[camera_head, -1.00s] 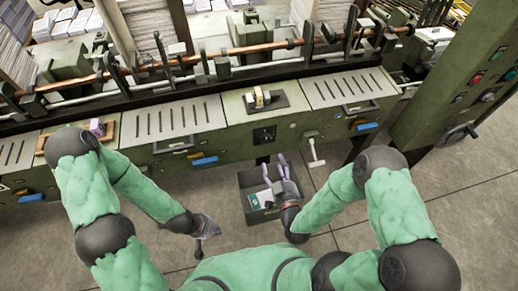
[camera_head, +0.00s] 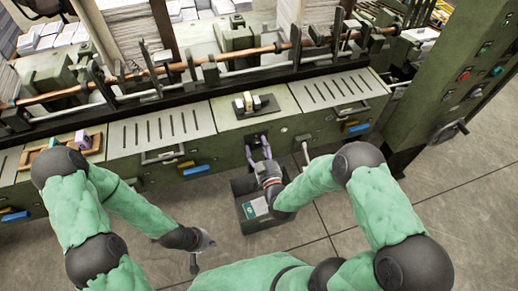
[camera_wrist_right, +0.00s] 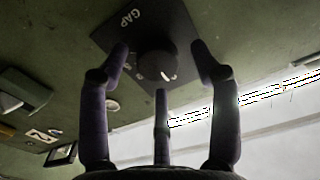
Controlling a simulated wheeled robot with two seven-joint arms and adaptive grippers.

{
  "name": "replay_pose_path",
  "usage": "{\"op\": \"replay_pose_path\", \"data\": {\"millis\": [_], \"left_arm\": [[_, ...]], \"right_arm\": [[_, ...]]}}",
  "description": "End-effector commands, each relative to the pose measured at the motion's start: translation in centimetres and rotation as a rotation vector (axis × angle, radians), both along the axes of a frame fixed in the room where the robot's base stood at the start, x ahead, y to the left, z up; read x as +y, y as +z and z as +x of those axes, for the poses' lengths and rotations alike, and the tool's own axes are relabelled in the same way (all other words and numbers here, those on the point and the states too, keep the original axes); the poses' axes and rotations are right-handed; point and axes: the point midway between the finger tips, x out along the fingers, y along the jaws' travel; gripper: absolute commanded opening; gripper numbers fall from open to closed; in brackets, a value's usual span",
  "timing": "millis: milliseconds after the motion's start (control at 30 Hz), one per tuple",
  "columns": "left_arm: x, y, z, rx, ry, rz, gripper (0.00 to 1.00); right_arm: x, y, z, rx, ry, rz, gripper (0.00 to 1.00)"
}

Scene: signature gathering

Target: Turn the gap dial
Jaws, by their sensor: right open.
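The gap dial (camera_wrist_right: 155,66) is a dark round knob with a white mark, on a dark plate (camera_wrist_right: 127,22) lettered GAP on the green machine front. My right gripper (camera_wrist_right: 160,58) is open, with its fingers spread around the dial; I see no clear contact. In the head view, my right gripper (camera_head: 257,148) reaches up to the machine front, and the dial is mostly hidden there. My left gripper (camera_head: 200,250) hangs low over the floor, away from the machine, and its finger state is unclear.
A dark open bin (camera_head: 237,187) stands on the floor below my right gripper. A white-handled lever (camera_head: 305,153) sticks out just right of it. A green control cabinet (camera_head: 440,100) stands at the right.

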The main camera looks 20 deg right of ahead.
Motion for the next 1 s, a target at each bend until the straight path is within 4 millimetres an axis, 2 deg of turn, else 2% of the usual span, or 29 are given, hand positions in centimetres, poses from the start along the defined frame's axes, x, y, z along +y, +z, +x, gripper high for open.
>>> {"op": "replay_pose_path", "data": {"millis": [300, 500, 767, 1000], "left_arm": [[0.0, -0.03, 0.0, 0.0, 0.0, 0.0, 0.0], [0.0, -0.03, 0.0, 0.0, 0.0, 0.0, 0.0], [0.0, -0.08, 0.0, 0.0, 0.0, 0.0, 0.0], [0.0, -0.45, 0.0, 0.0, 0.0, 0.0, 0.0]], "right_arm": [[0.01, 0.03, 0.24, 0.0, 0.0, 0.0, 0.64], [0.04, 0.04, 0.23, -0.001, 0.001, 0.0, 0.09], [0.06, 0.15, 0.29, -0.004, 0.002, 0.011, 0.09], [0.01, 0.2, 0.36, -0.004, 0.003, 0.099, 0.08]]}}
